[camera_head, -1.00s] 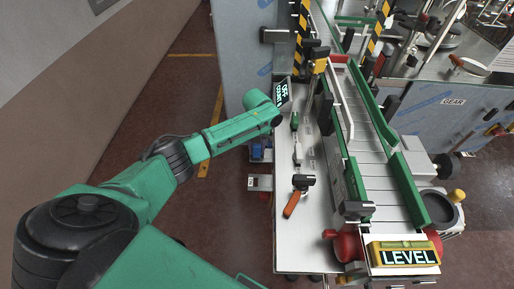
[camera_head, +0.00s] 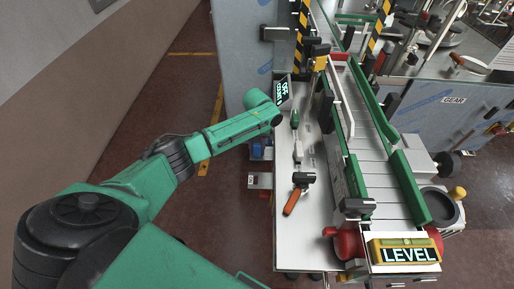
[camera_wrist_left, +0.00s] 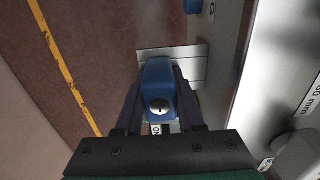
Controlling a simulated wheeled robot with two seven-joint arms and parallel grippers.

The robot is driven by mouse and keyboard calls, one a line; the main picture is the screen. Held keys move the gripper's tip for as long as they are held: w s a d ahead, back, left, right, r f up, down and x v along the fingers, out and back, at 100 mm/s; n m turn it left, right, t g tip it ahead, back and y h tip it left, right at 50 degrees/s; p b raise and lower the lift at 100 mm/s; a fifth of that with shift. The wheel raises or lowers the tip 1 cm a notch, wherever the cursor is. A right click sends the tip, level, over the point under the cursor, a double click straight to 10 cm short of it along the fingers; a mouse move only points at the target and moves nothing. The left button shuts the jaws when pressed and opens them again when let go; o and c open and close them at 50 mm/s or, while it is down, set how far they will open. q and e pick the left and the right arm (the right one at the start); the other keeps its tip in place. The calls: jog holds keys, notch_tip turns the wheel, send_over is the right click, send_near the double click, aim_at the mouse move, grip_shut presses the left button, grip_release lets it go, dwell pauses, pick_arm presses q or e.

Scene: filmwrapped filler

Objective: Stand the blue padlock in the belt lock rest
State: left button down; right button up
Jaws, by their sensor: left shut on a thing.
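The blue padlock (camera_wrist_left: 160,82), with a round silver keyhole, is in the left wrist view between the dark fingers of my left gripper (camera_wrist_left: 162,92). The gripper is shut on its body. A pale metal plate (camera_wrist_left: 190,53) shows just beyond and partly behind the padlock. I cannot tell whether they touch. In the head view, my left forearm reaches to the left side of the belt machine and the gripper is mostly hidden. Small blue parts (camera_head: 257,152) show there beside the machine, above a grey bracket with a white label (camera_head: 260,181). My right gripper is not in view.
The white side ledge (camera_head: 305,235) of the belt machine holds an orange-handled tool (camera_head: 294,202) and a green-handled tool (camera_head: 295,119). Another blue piece (camera_wrist_left: 193,6) is at the top of the left wrist view. Open floor (camera_head: 215,220) lies left of the machine.

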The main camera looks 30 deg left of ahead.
pick_arm(q)
jog(key=shift+f, duration=0.1)
jog(key=shift+c, duration=2.2)
grip_release()
notch_tip(320, 180, up, 15)
jog(key=b, duration=0.2)
jog(key=shift+f, duration=0.15)
jog(key=shift+d, duration=0.1)
